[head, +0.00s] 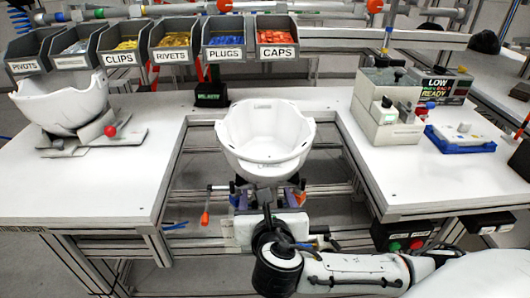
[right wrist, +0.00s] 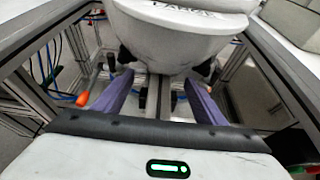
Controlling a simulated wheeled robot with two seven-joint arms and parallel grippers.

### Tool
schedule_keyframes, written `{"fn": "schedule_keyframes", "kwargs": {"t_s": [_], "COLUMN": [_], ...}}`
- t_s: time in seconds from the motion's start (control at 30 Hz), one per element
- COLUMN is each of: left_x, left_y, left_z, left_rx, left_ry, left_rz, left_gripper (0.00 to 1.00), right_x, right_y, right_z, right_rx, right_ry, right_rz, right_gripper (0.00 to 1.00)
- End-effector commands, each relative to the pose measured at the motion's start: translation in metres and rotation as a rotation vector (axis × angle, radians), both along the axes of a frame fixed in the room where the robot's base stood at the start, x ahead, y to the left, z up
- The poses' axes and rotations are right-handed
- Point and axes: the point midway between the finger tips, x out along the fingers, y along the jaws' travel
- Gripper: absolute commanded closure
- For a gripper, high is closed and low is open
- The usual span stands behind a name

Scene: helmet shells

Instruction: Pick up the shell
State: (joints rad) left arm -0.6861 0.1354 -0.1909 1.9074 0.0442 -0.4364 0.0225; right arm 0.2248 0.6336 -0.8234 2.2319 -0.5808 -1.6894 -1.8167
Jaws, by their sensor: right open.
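A white helmet shell (head: 264,150) sits open side up in the gap of the workbench, in the middle of the head view. Its rounded side with raised lettering fills the top of the right wrist view (right wrist: 180,40). Dark supports show at its underside. My right gripper (head: 268,194) is just on the near side of this shell and low. Its two purple fingers (right wrist: 158,95) are spread apart with nothing held between them, pointing toward the shell's underside. A second white shell (head: 62,106) rests on a grey stand on the left bench. My left gripper is not in view.
Part bins (head: 168,42) with labels line the back. A red-tipped lever (head: 205,218) stands left of my right gripper. Metal bench frames (head: 366,172) flank the gap. A grey fixture (head: 386,110) and blue tray (head: 462,148) stand on the right bench.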

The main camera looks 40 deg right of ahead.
Motion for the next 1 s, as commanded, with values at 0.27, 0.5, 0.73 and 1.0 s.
{"fn": "schedule_keyframes", "kwargs": {"t_s": [0.27, 0.5, 0.73, 1.0], "left_x": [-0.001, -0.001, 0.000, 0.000], "left_y": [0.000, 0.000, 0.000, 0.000], "left_z": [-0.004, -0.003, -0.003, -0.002], "left_rx": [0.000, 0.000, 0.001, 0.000], "left_ry": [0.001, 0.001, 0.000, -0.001], "left_rz": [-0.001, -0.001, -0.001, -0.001], "left_gripper": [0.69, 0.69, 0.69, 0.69], "right_x": [0.028, 0.032, 0.031, 0.032], "right_y": [-0.023, -0.025, -0.025, -0.025], "right_z": [-0.014, -0.014, -0.014, -0.012], "right_rx": [0.000, 0.001, 0.001, 0.000], "right_ry": [0.000, 0.000, 0.000, -0.006], "right_rz": [-0.001, 0.000, 0.000, 0.000], "right_gripper": [0.35, 0.35, 0.66, 0.93]}}
